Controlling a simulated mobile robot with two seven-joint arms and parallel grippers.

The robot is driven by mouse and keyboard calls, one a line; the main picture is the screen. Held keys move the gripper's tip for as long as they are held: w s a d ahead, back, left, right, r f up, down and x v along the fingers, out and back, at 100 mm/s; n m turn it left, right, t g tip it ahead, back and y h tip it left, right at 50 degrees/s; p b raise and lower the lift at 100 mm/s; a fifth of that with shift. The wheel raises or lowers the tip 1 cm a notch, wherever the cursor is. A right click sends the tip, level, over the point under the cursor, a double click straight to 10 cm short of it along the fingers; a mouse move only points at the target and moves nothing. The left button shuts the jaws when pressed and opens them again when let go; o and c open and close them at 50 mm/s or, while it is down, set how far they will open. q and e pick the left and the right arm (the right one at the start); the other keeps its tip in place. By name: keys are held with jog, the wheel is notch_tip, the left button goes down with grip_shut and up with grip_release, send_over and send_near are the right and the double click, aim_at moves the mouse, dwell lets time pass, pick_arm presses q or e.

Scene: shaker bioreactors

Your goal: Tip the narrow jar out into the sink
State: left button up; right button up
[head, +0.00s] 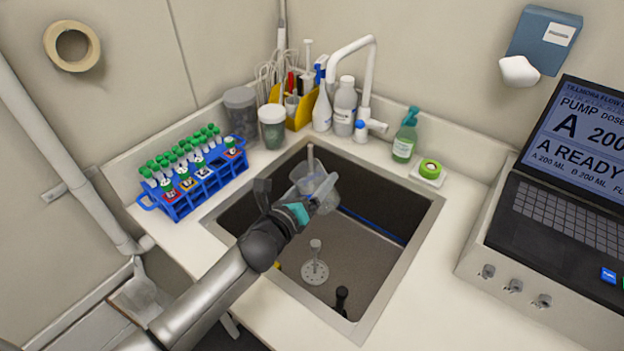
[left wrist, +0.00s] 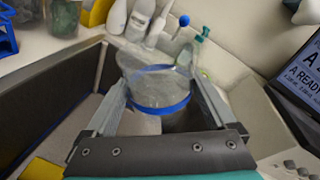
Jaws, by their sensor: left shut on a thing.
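My left gripper (head: 312,198) is shut on a clear, see-through jar (head: 322,180) and holds it above the back part of the sink (head: 402,268). In the left wrist view the jar (left wrist: 158,88) sits between the two fingers, with a blue band around it. I cannot tell its exact tilt or whether liquid is in it. The sink has a grey basin floor, with a round, pale, perforated piece (head: 315,271) on it. My right gripper is not in view.
A blue rack (head: 205,180) of green-capped tubes stands left of the sink. Cups, bottles and a white tap (head: 366,95) line the back. A green soap bottle (head: 404,140) and a laptop (head: 570,190) are to the right. The front right counter is clear.

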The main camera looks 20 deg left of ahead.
aim_at(304, 184)
pick_arm(q)
jog(key=m, duration=0.2)
jog(key=m+y+p, duration=0.1)
jog(key=shift+d+r+m, duration=0.2)
jog(key=shift+m, duration=0.2)
jog(key=shift+m+y+p, duration=0.3)
jog(key=shift+m+p, duration=0.2)
jog(key=shift+m, duration=0.3)
jog(key=shift+f, duration=0.1)
jog(key=shift+b, duration=0.4)
jog(key=shift+n+y, duration=0.6)
jog(key=shift+y, duration=0.3)
jog(key=s+r+b, duration=0.1)
jog(key=b, duration=0.2)
jog(key=s+a+r+b, duration=0.1)
jog(key=s+b, duration=0.1)
jog(key=b, duration=0.1)
jog(key=shift+a+r, duration=0.2)
jog(key=shift+r, duration=0.15)
jog(key=s+r+b, duration=0.1)
jog(key=s+b, duration=0.5)
jog(key=s, duration=0.1)
jog(key=shift+d+r+h+b, duration=0.25)
jog(key=shift+d+h+b, duration=0.05)
jog(key=shift+d+b, duration=0.05)
